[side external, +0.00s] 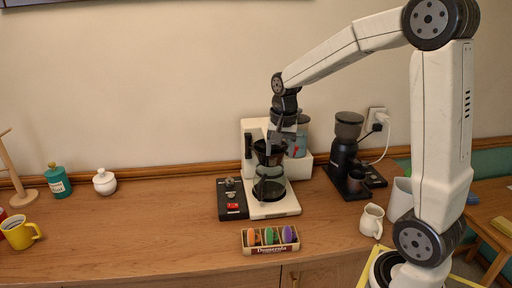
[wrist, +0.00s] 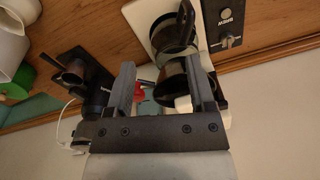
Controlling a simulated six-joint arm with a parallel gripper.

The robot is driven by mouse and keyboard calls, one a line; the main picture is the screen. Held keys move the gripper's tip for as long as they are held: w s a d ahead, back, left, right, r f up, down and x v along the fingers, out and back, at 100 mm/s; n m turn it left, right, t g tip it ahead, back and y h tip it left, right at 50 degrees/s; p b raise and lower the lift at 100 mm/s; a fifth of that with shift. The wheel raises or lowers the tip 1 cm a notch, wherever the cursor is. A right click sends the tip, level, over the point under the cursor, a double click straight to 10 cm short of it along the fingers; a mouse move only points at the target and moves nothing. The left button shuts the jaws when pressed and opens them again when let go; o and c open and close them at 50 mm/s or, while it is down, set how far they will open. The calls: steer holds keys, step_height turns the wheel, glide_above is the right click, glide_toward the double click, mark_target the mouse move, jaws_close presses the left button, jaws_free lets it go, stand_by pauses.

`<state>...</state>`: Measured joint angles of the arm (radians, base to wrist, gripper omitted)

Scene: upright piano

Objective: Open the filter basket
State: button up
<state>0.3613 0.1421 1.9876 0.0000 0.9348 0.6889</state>
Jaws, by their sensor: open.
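The white coffee maker (side external: 250,133) stands against the wall, with a glass carafe (side external: 270,185) on its base plate. The dark filter basket (side external: 268,152) sits above the carafe, partly hidden by my gripper (side external: 272,140). In the wrist view, my gripper (wrist: 163,75) has its two fingers spread wide apart. The dark round filter basket (wrist: 176,82) shows between them, nearer the right finger, and the carafe (wrist: 172,30) shows beyond. Nothing is held. I cannot tell whether a finger touches the basket.
A black grinder (side external: 345,155) stands right of the coffee maker. A black switch box (side external: 232,198) is on its left. A box of coloured pods (side external: 270,248) lies in front, and a cream jug (side external: 371,220) is at the right.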

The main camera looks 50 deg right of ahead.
steer(key=d+r+m, duration=0.4)
steer(key=d, duration=0.1)
steer(key=d+r+m, duration=0.2)
steer(key=d, duration=0.1)
steer(key=shift+s+r+g, duration=0.1)
steer(key=shift+g, duration=0.3)
steer(key=shift+f, duration=3.95)
jaws_close()
